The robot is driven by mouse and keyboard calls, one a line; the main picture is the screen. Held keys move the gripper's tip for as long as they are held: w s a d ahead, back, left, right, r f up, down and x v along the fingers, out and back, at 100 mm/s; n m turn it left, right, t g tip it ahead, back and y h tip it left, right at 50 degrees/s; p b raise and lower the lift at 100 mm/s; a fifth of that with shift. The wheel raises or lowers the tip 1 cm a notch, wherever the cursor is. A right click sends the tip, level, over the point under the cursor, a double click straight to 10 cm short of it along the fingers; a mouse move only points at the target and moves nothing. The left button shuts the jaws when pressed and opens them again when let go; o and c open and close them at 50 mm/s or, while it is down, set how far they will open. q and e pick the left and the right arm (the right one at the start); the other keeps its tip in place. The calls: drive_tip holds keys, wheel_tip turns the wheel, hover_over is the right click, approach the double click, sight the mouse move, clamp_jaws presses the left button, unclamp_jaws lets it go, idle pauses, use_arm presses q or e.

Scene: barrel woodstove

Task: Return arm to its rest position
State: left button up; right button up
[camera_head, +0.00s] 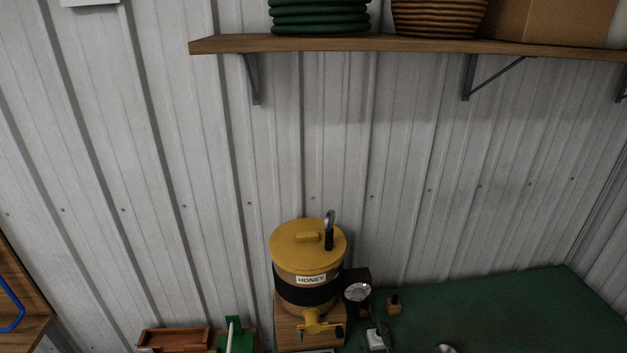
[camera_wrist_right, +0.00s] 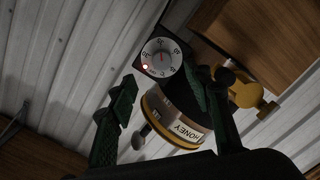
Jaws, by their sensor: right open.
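My right gripper (camera_wrist_right: 163,84) shows in the right wrist view with its two dark green fingers spread apart. Nothing is held between them. Beyond the fingers is a honey container (camera_wrist_right: 178,118), seen tilted and partly hidden by one finger. In the head view the honey container (camera_head: 306,268) stands upright with a yellow lid, a dark band, a HONEY label and a yellow spigot (camera_head: 318,322). I cannot clearly make out the right gripper at the bottom of the head view. My left gripper is not in view.
A round dial (camera_head: 358,292) stands right of the container, also in the wrist view (camera_wrist_right: 161,57). The green tabletop (camera_head: 510,310) is clear at right. A wall shelf (camera_head: 330,43) runs above.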

drive_tip(key=s+d+f+m+g+h, duration=0.3)
drive_tip(key=s+d+f+m+g, duration=0.35)
drive_tip(key=s+d+f, duration=0.5)
drive_tip(key=s+d+f+m+g+y, duration=0.1)
drive_tip(key=s+f+m+g, duration=0.2)
drive_tip(key=s, duration=0.7)
drive_tip(key=s+d+f+g+y, duration=0.15)
drive_tip(key=s+g, duration=0.35)
drive_tip(key=s, duration=0.5)
wheel_tip(320, 180, down, 35)
drive_tip(key=s+a+b, duration=0.2)
drive_tip(key=b, duration=0.2)
drive_tip(key=s+f+g+b, duration=0.2)
drive_tip(key=s+f+b, duration=0.1)
drive_tip(key=s+f, duration=1.6)
drive_tip(key=shift+f+n, duration=0.45)
drive_tip(key=shift+f, duration=0.4)
